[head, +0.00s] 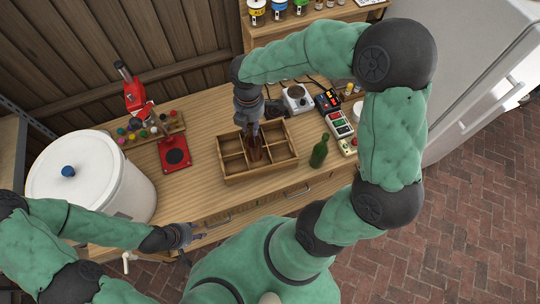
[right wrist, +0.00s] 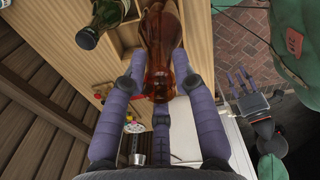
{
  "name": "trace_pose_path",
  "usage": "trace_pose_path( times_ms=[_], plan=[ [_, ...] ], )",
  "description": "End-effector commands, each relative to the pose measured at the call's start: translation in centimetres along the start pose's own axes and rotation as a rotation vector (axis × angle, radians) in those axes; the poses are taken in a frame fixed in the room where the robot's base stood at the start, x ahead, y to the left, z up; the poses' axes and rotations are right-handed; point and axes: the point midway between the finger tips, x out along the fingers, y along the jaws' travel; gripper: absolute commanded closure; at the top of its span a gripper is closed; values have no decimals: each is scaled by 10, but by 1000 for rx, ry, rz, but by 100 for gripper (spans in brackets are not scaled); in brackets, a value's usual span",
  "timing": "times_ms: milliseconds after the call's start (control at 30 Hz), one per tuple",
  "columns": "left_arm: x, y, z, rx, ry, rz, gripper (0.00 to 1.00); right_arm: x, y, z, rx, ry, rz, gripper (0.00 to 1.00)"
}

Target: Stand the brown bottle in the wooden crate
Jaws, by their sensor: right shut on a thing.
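The wooden crate (head: 262,174) stands on the bench, with its dividers and several empty compartments showing. My right gripper (head: 252,131) is above the crate and shut on the brown bottle (head: 254,153). The bottle hangs roughly upright over the middle of the crate, its lower part overlapping the middle compartments. I cannot tell whether its base touches the crate floor. In the right wrist view the brown bottle (right wrist: 162,45) sits between the purple fingers. My left gripper (head: 192,239) is open and empty by the bench's front edge.
A green bottle (head: 319,151) stands just right of the crate. Further right are a control box (head: 341,123) and a hot plate (head: 297,98). To the left are a red capper (head: 134,97), a red-and-black pad (head: 174,152) and a large white bucket (head: 90,174).

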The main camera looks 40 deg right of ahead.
Motion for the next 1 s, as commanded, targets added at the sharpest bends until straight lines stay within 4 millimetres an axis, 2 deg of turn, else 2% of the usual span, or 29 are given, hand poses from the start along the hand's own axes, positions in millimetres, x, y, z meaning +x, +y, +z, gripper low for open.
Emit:
trace_pose_path(
  times_ms=[167,500,833,1000],
  plan=[
    [-4,1,0,-1,0,0,60,4,3,7,-9,-1,-1,100],
    [-2,1,0,-1,0,0,60,52,2,8,-12,0,-2,100],
    [-2,0,0,-1,0,0,60,72,3,9,-11,-1,0,100],
    [-1,0,0,-1,0,0,60,92,2,9,-11,-1,-2,100]
  ],
)
